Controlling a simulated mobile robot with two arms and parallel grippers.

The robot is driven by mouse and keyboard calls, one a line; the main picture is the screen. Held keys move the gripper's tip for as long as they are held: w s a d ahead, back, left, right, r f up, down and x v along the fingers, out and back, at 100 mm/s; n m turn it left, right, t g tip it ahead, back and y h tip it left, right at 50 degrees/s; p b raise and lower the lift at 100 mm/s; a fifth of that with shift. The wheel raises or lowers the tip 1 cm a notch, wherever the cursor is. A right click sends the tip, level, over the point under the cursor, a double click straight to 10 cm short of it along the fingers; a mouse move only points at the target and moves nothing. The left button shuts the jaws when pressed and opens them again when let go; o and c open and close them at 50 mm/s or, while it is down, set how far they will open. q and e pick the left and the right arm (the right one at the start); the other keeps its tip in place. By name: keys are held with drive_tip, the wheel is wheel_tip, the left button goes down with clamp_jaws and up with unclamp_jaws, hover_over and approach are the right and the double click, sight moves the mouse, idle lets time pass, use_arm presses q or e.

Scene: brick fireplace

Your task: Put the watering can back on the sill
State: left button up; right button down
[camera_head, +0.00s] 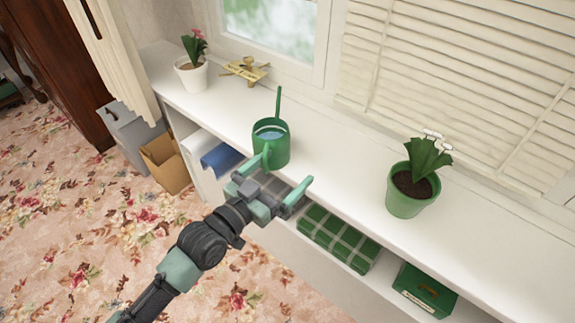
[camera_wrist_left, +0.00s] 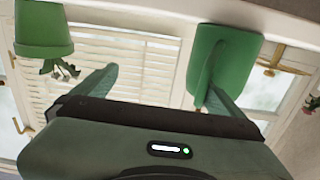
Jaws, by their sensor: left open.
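The green watering can (camera_head: 274,146) stands upright on the white sill (camera_head: 335,170), near its front edge. Its long thin spout points toward the window and its handle faces my arm. My left gripper (camera_head: 279,172) is open and empty, just in front of the sill edge and close to the can. In the left wrist view, which is upside down, the can (camera_wrist_left: 232,60) is at upper right, with its handle beside one finger of the gripper (camera_wrist_left: 160,85). The handle does not lie between the fingers. Whether that finger touches it I cannot tell. My right gripper is not in view.
A green potted plant (camera_head: 408,190) stands right on the sill; a white potted plant (camera_head: 191,72) and a yellow model plane (camera_head: 245,69) stand left. Below are a blue roll (camera_head: 220,158), a green plaid item (camera_head: 338,238) and a green box (camera_head: 424,289). Sill between can and green pot is clear.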

use_arm(q)
drive_tip(key=v, duration=0.6)
drive_tip(key=shift+r, duration=0.1)
clamp_jaws()
drive_tip(key=shift+w, duration=0.1)
drive_tip(key=shift+r, duration=0.1)
idle(0.9)
drive_tip(key=shift+r, duration=0.1)
